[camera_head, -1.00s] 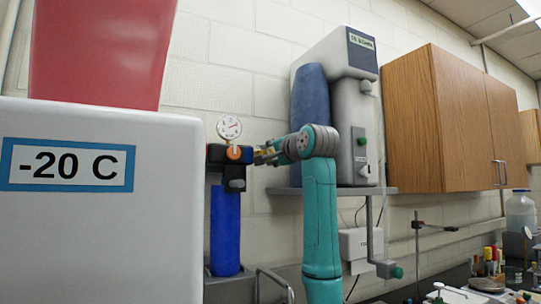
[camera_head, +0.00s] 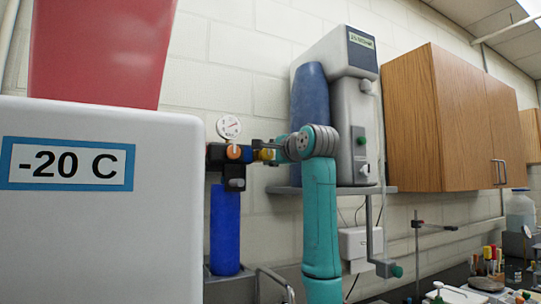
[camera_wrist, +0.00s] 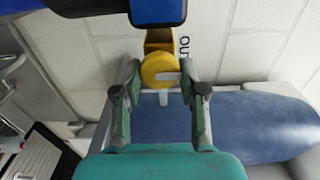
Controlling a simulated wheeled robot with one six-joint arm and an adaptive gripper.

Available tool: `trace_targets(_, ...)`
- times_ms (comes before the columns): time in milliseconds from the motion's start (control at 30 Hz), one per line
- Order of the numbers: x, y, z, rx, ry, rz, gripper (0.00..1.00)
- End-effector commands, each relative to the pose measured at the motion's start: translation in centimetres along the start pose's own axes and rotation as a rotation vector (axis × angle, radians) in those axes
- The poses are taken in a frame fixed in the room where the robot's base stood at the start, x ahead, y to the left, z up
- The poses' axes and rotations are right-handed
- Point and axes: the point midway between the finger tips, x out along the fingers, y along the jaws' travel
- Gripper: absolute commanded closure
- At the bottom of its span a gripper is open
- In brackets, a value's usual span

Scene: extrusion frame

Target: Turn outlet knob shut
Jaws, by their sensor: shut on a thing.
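The yellow outlet knob (camera_wrist: 158,68) sits between the two fingers of my gripper (camera_wrist: 160,78) in the wrist view. My gripper is shut on it, one finger at each side. A pale mark shows on the knob's face, and part of a label reading "OU" is beside it. In the head view the yellow knob (camera_head: 266,154) is at the right end of the black filter head (camera_head: 216,153). My gripper (camera_head: 273,150) reaches it from the right and partly hides it. A blue filter cylinder (camera_head: 225,228) hangs below the head.
An orange knob (camera_head: 234,153) and a round gauge (camera_head: 228,127) are left of the outlet knob. A white -20 C freezer (camera_head: 100,240) fills the left foreground. A grey unit (camera_head: 353,115) on a shelf stands behind my arm. Wooden cabinets (camera_head: 410,120) are at right.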

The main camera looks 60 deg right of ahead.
Motion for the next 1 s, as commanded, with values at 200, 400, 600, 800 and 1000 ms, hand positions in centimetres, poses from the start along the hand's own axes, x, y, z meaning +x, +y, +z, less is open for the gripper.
trace_targets(200,0.1,0.1,-0.1,0.000,0.001,0.003,0.94)
trace_targets(400,0.0,0.1,0.0,0.000,0.001,0.002,0.36)
trace_targets(600,0.0,0.0,0.0,-0.001,0.000,0.001,0.36)
trace_targets(800,-1.5,0.0,-0.1,-0.002,0.001,-0.002,0.36)
trace_targets(1000,-5.2,0.0,-0.1,-0.002,0.002,-0.002,0.36)
